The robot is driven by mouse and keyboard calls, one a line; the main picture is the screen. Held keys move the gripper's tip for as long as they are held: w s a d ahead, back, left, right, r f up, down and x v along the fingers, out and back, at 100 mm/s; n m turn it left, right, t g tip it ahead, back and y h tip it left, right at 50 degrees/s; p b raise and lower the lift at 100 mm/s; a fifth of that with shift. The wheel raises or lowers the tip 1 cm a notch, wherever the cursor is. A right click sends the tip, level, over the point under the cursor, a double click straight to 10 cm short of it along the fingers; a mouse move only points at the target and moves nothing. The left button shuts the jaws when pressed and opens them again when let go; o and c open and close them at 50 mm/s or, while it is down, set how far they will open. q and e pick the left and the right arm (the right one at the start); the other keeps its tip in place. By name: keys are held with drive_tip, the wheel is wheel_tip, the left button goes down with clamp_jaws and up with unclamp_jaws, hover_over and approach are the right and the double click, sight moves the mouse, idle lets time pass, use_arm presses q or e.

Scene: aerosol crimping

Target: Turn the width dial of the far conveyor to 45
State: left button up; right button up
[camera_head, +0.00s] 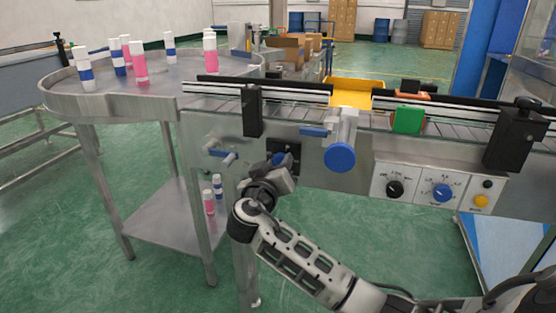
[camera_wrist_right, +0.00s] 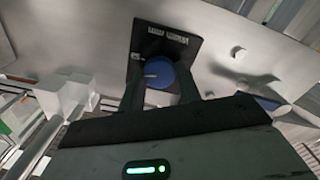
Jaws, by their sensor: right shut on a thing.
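The width dial is a blue round knob (camera_wrist_right: 158,74) with a pale pointer line, on a black plate (camera_wrist_right: 170,40) with small white markings too small to read. In the head view the black plate (camera_head: 294,149) sits on the conveyor's grey side panel, and the gripper covers most of the knob. My right gripper (camera_head: 281,164) reaches up to it from below; in the wrist view its dark fingers (camera_wrist_right: 160,90) stand on either side of the knob, shut on it. My left gripper is not in view.
A larger blue handwheel (camera_head: 340,157) projects right of the dial, and blue-handled levers (camera_head: 222,156) project to its left. A control panel (camera_head: 436,188) with knobs is further right. A round table (camera_head: 95,98) bears pink and blue bottles. A table leg stands close below the gripper.

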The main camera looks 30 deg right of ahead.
drive_tip(key=n+p, duration=0.1)
drive_tip(key=n, duration=0.1)
drive_tip(key=shift+n+p, duration=0.3)
drive_tip(key=shift+n, duration=0.1)
drive_tip(key=n+p, duration=0.1)
drive_tip(key=n, duration=0.1)
drive_tip(key=shift+n+p, duration=0.35)
drive_tip(key=shift+n, duration=0.05)
drive_tip(key=n+p, duration=0.2)
drive_tip(key=n, duration=0.1)
drive_tip(key=shift+n, duration=0.3)
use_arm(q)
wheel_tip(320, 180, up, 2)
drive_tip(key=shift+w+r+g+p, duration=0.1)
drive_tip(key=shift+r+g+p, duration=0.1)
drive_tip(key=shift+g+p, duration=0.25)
use_arm(e)
drive_tip(key=shift+f+n, duration=0.1)
drive_tip(key=shift+n, duration=0.5)
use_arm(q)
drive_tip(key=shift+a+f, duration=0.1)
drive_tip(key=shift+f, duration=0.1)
use_arm(e)
drive_tip(key=shift+n, duration=0.3)
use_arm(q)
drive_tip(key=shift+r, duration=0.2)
use_arm(e)
drive_tip(key=o, duration=1)
drive_tip(key=shift+c, duration=0.2)
drive_tip(key=shift+a, duration=0.1)
